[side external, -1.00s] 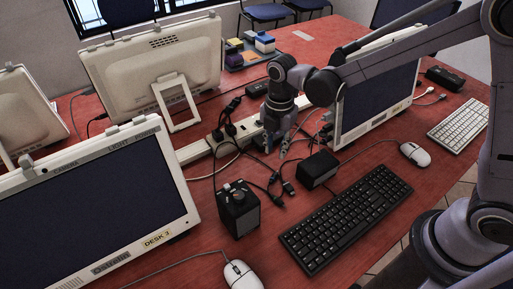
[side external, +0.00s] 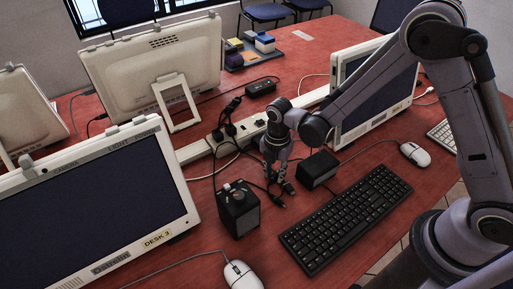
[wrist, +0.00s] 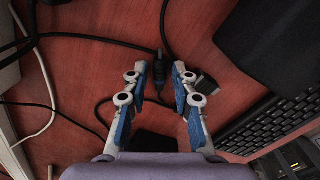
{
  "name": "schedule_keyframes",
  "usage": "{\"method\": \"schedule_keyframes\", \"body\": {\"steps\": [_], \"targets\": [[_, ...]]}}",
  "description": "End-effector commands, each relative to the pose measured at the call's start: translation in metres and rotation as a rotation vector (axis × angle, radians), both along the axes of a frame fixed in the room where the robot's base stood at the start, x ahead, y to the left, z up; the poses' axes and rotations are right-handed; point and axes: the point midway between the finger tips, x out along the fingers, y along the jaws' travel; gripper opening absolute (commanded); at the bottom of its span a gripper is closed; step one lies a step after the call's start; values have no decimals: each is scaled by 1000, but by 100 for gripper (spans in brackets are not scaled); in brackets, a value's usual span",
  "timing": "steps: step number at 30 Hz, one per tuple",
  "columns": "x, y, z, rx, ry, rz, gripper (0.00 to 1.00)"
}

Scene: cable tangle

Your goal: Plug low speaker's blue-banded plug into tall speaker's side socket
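The tall speaker (side external: 238,210) stands upright, a black box with knobs on top. The low speaker (side external: 318,168) is a black box to its right, behind the keyboard. My gripper (side external: 278,184) points down between the two speakers, low over the loose cable ends. In the wrist view my gripper (wrist: 159,68) has its blue-padded fingers apart. A dark cable plug (wrist: 158,70) with a bluish tint lies between the fingertips; contact is not visible. A second dark plug (wrist: 208,83) lies just right of the right finger. The tall speaker's side socket cannot be made out.
A black keyboard (side external: 346,218) lies in front right. A power strip (side external: 200,149) with plugs runs behind. Monitors stand left (side external: 90,205) and right (side external: 372,100). Loose black cables cross the red desk around my gripper. A white mouse (side external: 242,274) is in front.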

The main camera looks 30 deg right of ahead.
Motion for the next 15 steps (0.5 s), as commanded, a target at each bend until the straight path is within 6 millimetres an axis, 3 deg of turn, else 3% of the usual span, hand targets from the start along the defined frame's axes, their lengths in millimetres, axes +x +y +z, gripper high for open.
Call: {"method": "schedule_keyframes", "body": {"steps": [8,11,15], "targets": [[0,0,-1,0,0,0,26],[0,0,-1,0,0,0,0],[0,0,-1,0,0,0,0]]}}
